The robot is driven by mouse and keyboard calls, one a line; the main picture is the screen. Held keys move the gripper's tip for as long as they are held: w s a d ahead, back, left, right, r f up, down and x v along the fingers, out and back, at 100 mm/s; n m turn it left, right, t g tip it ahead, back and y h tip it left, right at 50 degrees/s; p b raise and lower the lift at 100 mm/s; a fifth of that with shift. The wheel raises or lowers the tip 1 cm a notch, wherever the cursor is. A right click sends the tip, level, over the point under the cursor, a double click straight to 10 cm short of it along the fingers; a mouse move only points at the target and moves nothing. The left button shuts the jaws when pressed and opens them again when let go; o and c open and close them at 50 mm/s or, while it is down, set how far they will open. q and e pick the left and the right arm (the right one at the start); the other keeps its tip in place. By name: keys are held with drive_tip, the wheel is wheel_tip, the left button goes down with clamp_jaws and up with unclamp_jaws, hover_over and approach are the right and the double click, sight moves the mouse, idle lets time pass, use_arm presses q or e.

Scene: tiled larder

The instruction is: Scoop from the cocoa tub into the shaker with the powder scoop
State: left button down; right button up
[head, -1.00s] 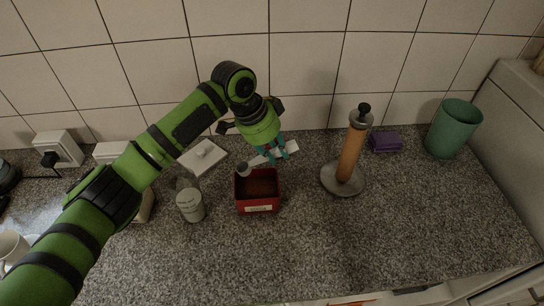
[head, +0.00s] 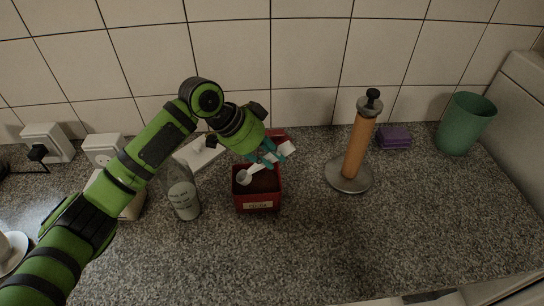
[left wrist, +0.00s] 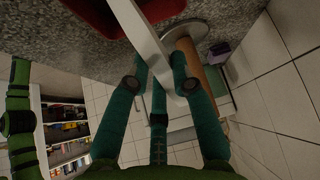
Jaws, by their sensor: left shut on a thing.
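The red cocoa tub (head: 240,206) stands open on the counter, with dark brown powder inside. My left gripper (head: 268,157) is shut on the white handle of the powder scoop (head: 256,170), just behind the tub. The scoop slants down to the left and its pale bowl is over the tub's opening, at the left side; I cannot tell whether it touches the powder. In the left wrist view the fingers (left wrist: 160,78) close around the scoop's handle (left wrist: 148,40). The clear shaker (head: 184,202), with a pale label, stands upright left of the tub. My right gripper is not in view.
A paper-towel stand (head: 349,176) with a brown roll is right of the tub. A purple sponge (head: 393,138) and a green cup (head: 465,124) are farther right. The front counter is clear.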

use_arm(q)
drive_tip(key=shift+f+b, duration=0.7)
drive_tip(key=shift+f, duration=1.6)
drive_tip(key=shift+r, duration=0.1)
wheel_tip(320, 180, up, 5)
drive_tip(key=p, duration=0.5)
drive_tip(key=r+y+p, duration=0.1)
drive_tip(key=p, duration=0.1)
drive_tip(key=d+r+p, duration=0.1)
drive_tip(key=p, duration=0.1)
drive_tip(key=r+y+p, duration=0.1)
drive_tip(key=r+p, duration=0.1)
drive_tip(key=shift+w+d+g+y+p, duration=0.15)
drive_tip(key=shift+d+g+y+p, duration=0.1)
drive_tip(key=shift+g+y+p, duration=0.05)
idle(0.5)
